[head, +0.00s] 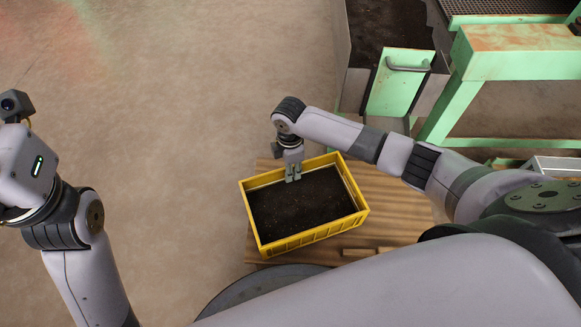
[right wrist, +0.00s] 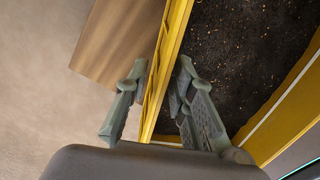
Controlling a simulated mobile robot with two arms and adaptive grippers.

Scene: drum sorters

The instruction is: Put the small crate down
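The small crate (head: 312,236) is yellow and filled with dark soil. It is over a brown wooden board (head: 385,215) in front of me; I cannot tell whether its base touches the board. My right gripper (head: 293,173) is at the crate's far wall.
A green metal machine frame (head: 515,55) stands at the upper right, with a handled green panel (head: 398,85) and a dark soil bed (head: 388,25). A grey box (head: 555,166) is at the right edge. Bare floor (head: 200,90) lies open to the left.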

